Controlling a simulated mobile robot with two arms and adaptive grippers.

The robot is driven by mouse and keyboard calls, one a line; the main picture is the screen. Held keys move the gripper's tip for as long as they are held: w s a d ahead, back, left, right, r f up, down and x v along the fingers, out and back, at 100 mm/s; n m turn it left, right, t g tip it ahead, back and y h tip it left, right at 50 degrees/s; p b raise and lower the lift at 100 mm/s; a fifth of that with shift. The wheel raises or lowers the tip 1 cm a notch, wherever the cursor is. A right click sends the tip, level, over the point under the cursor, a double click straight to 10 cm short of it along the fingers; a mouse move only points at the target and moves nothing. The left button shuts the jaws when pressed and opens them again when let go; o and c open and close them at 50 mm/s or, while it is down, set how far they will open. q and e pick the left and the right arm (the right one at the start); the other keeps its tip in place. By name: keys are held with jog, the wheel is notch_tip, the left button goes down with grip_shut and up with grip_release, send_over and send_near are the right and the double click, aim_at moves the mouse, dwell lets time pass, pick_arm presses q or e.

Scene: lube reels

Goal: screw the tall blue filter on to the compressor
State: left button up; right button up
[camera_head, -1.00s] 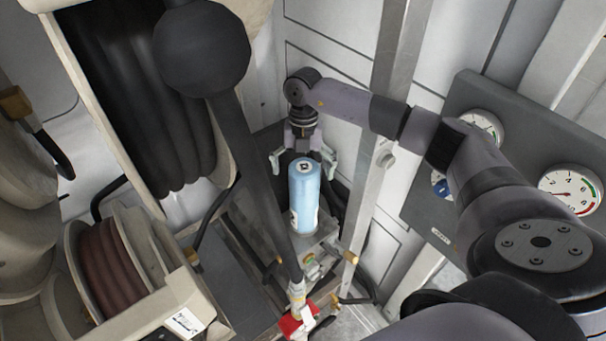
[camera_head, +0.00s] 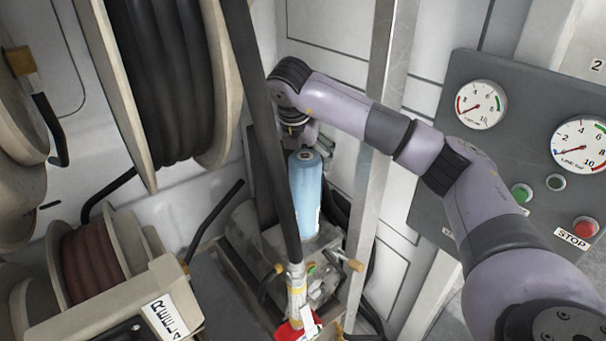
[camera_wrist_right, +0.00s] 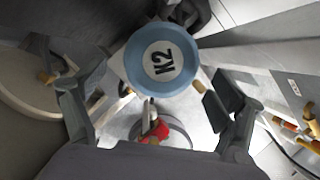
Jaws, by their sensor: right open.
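The tall blue filter (camera_head: 306,194) stands upright on grey machinery (camera_head: 325,268), which I take for the compressor; a black rod partly covers it in the head view. Its seating at the bottom is not clear. In the right wrist view its round end (camera_wrist_right: 160,58), marked K2, faces the camera. My left gripper is not in view.
A dark upright rod (camera_head: 262,110) passes just left of the filter and a metal post (camera_head: 376,150) stands to its right. Hose reels (camera_head: 165,80) fill the left side. A gauge panel (camera_head: 480,150) with buttons is at the right. A red fitting (camera_head: 296,330) is below.

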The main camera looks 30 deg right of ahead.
aim_at(305, 196)
jog(key=p+x, duration=0.1)
jog(key=x, duration=0.2)
jog(key=shift+d+f, duration=0.1)
jog(key=shift+f, duration=0.1)
jog(key=x, duration=0.3)
jog(key=shift+w+d+p, duration=0.1)
jog(key=shift+p, duration=0.2)
jog(key=shift+w+f, duration=0.1)
jog(key=shift+f, duration=0.25)
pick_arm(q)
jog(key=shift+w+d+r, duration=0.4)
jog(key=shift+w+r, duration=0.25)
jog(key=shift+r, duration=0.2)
pick_arm(e)
jog(key=shift+c, duration=0.3)
jog(key=c, duration=1.6)
jog(key=shift+o, duration=0.2)
jog(key=m+g, duration=0.1)
jog(key=m, duration=0.3)
jog(key=shift+f+h, duration=0.1)
jog(key=shift+h, duration=0.3)
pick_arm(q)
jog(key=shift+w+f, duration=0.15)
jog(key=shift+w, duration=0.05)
pick_arm(e)
jog(key=shift+d+m+g, duration=0.1)
jog(key=shift+m+g, duration=0.3)
jog(key=shift+m, duration=0.2)
